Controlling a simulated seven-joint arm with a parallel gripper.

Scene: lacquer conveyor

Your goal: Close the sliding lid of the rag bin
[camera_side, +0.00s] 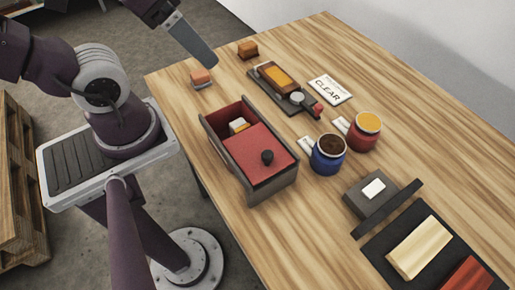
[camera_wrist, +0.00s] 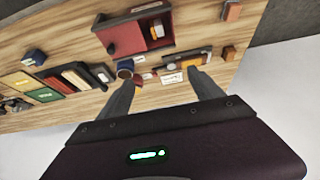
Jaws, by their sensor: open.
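The rag bin (camera_side: 277,189) is a dark grey box on the wooden table, left of the middle in the side view. Its red sliding lid (camera_side: 250,146) with a black knob (camera_side: 267,157) covers the near part. The far-left end is open and shows a white and yellow rag (camera_side: 239,125). The wrist view shows the lid (camera_wrist: 124,38) at the top, with the opening and rag (camera_wrist: 156,30) to its right. My gripper (camera_wrist: 161,78) is open and empty. In the side view my gripper (camera_side: 205,55) hangs above the table's far-left edge, apart from the bin.
A blue pot (camera_side: 328,155) and a red pot (camera_side: 363,132) stand right of the bin. Behind it are a dark tray (camera_side: 290,100), a CLEAR card (camera_side: 330,90) and small blocks (camera_side: 201,76). A grey block and dark mat (camera_side: 385,245) lie at the front right.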

